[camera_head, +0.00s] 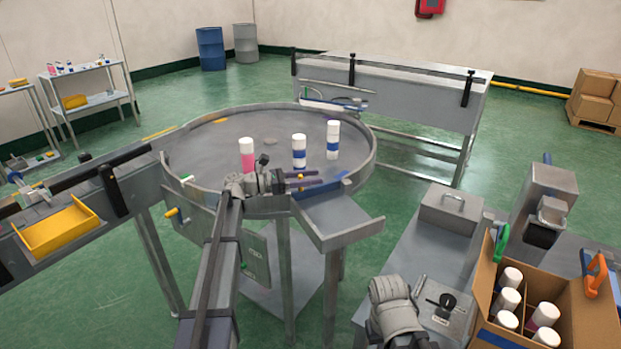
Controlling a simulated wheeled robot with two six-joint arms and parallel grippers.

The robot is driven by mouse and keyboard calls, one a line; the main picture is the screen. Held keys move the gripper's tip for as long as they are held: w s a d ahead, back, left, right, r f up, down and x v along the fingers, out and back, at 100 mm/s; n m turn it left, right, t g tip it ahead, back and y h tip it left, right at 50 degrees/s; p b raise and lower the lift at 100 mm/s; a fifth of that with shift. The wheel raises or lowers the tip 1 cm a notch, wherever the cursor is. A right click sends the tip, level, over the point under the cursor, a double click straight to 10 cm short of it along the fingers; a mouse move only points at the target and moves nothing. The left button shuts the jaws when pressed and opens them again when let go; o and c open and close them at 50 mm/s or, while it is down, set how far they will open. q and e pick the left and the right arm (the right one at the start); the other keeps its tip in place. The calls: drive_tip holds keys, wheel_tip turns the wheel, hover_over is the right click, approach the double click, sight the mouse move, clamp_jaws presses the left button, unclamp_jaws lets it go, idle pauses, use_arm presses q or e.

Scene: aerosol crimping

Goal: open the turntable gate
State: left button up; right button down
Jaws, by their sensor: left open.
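The turntable (215,160) is a round grey table with a raised rim. Three white-capped cans stand on it: a pink one (247,161) and two blue-and-white ones (299,158) (333,147). A blue bar (328,186), which looks like the gate, lies across the turntable's front right, at the head of a grey outlet chute (340,222). My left gripper (312,179) is open at the rim, its fingers pointing right, close to the bar. I cannot tell whether they touch it. My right gripper (395,312) is low in the picture, over the grey bench; its jaw state is unclear.
A cardboard box (483,272) with several cans stands at lower right, beside a grey machine (540,205) and a lidded metal box (449,208). A yellow tray (60,231) sits on the left conveyor. A long table (400,95) stands behind. Green floor is open between them.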

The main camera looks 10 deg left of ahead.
use_arm(q)
clamp_jaws()
idle(1.3)
